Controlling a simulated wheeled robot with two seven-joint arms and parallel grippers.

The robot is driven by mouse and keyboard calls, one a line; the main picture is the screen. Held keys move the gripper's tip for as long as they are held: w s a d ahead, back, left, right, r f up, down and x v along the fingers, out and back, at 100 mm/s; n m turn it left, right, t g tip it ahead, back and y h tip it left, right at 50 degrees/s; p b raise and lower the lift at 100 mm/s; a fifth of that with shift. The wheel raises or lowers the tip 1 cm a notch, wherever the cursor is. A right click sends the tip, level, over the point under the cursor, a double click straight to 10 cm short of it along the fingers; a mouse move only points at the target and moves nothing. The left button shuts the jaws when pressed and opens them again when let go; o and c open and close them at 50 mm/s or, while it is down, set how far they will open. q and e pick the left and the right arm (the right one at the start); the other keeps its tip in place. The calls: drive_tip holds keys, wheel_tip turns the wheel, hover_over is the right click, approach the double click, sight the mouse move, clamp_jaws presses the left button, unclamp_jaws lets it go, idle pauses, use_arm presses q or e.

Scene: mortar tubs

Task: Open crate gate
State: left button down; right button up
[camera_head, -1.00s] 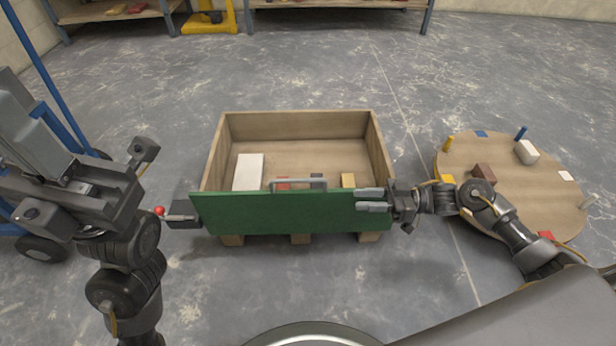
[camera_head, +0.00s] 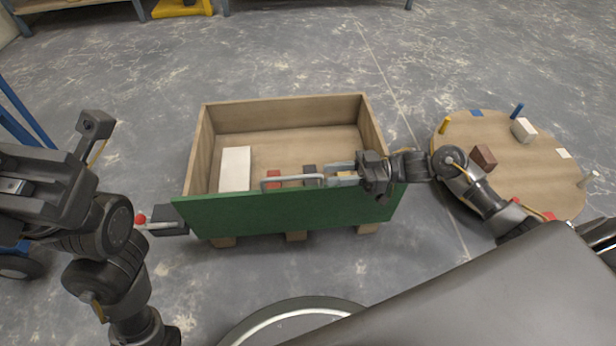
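The wooden crate (camera_head: 283,109) stands on the floor in the middle. Its green gate (camera_head: 250,212) is upright across the near side. A grey bar handle (camera_head: 291,181) sits at the gate's top edge. At the gate's left end is a dark latch block (camera_head: 172,220) with a red ball knob (camera_head: 140,219). My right gripper (camera_head: 332,172) is open, its fingers apart, at the right end of the handle. I cannot tell whether it touches the handle. My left gripper is at the left, near the knob; its fingers are not clear.
Inside the crate lie a white block (camera_head: 236,167), a red block (camera_head: 274,177) and other small blocks. A round wooden table (camera_head: 505,180) with blocks and pegs stands at the right. A blue cart is partly visible at left. Floor behind the crate is clear.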

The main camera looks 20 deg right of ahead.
sight(321, 176)
drive_tip(key=b+x, duration=0.2)
drive_tip(key=x, duration=0.4)
drive_tip(key=shift+a, duration=0.4)
clamp_jaws()
